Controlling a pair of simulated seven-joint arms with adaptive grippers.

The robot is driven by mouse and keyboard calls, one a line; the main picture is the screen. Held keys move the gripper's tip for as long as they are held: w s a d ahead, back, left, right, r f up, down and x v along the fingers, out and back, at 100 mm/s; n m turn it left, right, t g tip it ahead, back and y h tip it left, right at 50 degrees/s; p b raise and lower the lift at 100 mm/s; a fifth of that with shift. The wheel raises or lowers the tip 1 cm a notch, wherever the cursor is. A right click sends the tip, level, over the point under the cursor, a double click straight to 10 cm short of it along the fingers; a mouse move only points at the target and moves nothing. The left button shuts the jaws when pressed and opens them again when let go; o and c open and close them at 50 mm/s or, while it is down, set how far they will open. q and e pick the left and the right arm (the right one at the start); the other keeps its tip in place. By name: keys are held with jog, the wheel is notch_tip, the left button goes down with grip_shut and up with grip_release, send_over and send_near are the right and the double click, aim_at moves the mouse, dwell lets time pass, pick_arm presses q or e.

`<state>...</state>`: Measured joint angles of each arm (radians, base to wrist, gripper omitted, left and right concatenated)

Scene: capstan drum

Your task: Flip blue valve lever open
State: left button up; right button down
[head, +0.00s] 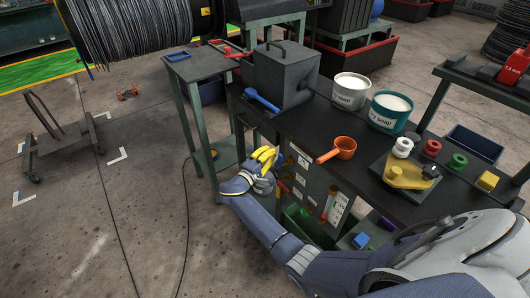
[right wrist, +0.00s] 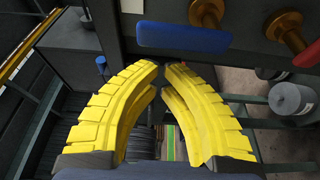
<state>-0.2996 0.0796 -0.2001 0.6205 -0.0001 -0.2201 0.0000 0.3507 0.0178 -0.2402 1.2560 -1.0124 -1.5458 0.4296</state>
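The blue valve lever (right wrist: 184,38) shows in the right wrist view as a flat horizontal bar, just beyond my yellow fingertips. A brass valve fitting (right wrist: 207,12) shows behind it. I cannot make out the lever in the head view. My right gripper (right wrist: 163,68) has its curved fingers brought together at the tips, with only a narrow gap and nothing between them. The tips look apart from the lever. In the head view the right gripper (head: 264,160) is at the bench's left front side. My left gripper is not in view.
A red lever (right wrist: 308,54) and another brass valve (right wrist: 285,25) are right of the blue lever. Open floor (head: 120,210) lies left.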

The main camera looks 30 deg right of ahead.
jog(key=shift+s+d, duration=0.15)
jog(key=shift+s, duration=0.55)
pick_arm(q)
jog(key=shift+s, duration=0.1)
pick_arm(e)
jog(key=shift+s, duration=0.1)
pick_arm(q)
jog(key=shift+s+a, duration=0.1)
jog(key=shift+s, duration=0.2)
pick_arm(e)
jog(key=shift+s+r+m, duration=0.1)
jog(key=shift+r+m, duration=0.05)
jog(key=shift+m, duration=0.25)
